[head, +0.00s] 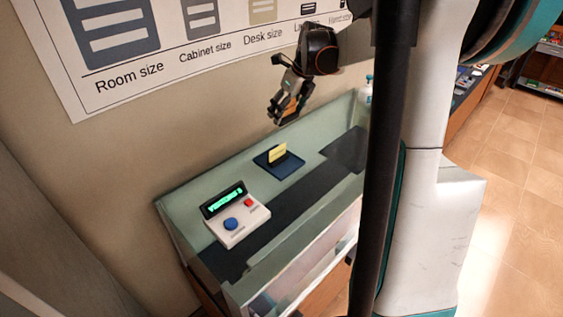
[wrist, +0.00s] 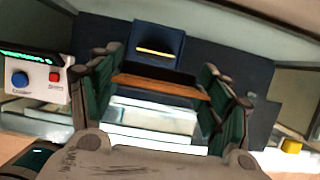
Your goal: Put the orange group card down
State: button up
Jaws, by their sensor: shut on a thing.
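My gripper (head: 281,110) is above the display counter, shut on the orange group card (head: 291,103). In the wrist view the orange card (wrist: 160,86) shows as a thin, nearly level strip spanning between the two fingers of my gripper (wrist: 165,92). The card is in the air, apart from the counter. Below it, a dark blue stand (head: 290,165) holds an upright yellow card (head: 277,153). The wrist view shows the same stand (wrist: 150,35) and the yellow card's edge (wrist: 158,51) just beyond the orange card.
A white console (head: 238,227) with a green display, blue button and red button sits on the counter's left. A dark mat (head: 290,205) has bare room. A raised glass edge (head: 225,150) runs along the back. A small yellow block (wrist: 291,146) shows at right.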

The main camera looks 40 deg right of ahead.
notch_tip(320, 180, down, 19)
jog(key=shift+s+a+b, duration=0.1)
jog(key=shift+b, duration=0.85)
jog(key=shift+f, duration=0.2)
jog(key=o, duration=1.1)
jog(key=shift+r, duration=0.1)
jog(key=p+v, duration=0.1)
jog(key=v, duration=1.1)
